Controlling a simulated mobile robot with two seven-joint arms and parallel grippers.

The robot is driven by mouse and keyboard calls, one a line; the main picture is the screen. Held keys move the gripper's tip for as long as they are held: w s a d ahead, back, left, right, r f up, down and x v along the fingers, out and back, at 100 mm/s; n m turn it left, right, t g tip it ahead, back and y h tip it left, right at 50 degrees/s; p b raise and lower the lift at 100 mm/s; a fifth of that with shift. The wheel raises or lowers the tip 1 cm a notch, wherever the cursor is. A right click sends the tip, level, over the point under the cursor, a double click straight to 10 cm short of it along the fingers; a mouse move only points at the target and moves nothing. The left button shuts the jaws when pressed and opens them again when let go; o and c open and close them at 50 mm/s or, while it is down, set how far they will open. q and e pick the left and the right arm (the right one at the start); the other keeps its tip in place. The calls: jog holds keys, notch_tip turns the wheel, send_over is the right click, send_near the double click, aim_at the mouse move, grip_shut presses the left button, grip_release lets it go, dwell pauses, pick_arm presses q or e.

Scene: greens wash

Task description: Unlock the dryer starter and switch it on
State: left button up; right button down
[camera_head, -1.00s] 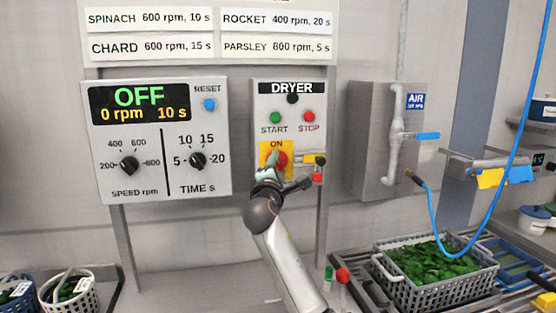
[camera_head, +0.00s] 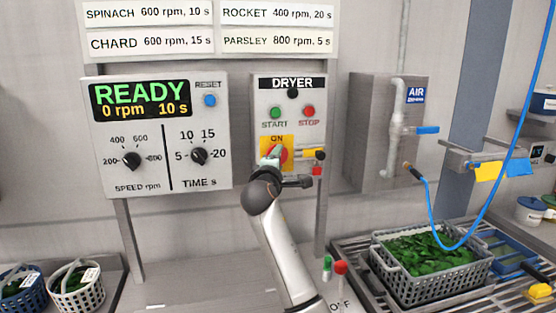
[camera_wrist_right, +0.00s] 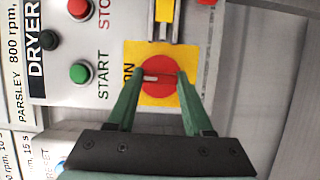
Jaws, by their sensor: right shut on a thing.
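The dryer starter (camera_head: 262,97) is a pale box headed DRYER, with a green START button (camera_head: 275,112) and a red STOP button (camera_head: 308,111). Its red rotary switch (camera_wrist_right: 160,77) sits on a yellow plate (camera_wrist_right: 135,52). My right gripper (camera_wrist_right: 153,82) has its green fingers on either side of the red switch and is shut on it. The pale mark on the switch points toward the word ON. Right of the switch, a yellow piece (camera_head: 308,155) sits on a metal hasp, with a small red piece (camera_head: 317,171) below. My left gripper is not in view.
The control panel (camera_head: 222,130) on the left reads READY, 0 rpm, 10 s. An air box (camera_head: 365,130) with a blue hose stands right. A grey basket of greens (camera_head: 395,272) is on the rack at lower right. Two small baskets stand at lower left.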

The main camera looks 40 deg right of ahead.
jog(key=shift+c, duration=1.5)
grip_release()
jog(key=b+v, duration=0.2)
jog(key=v, duration=1)
jog(key=shift+a, duration=0.25)
jog(key=shift+s, duration=0.1)
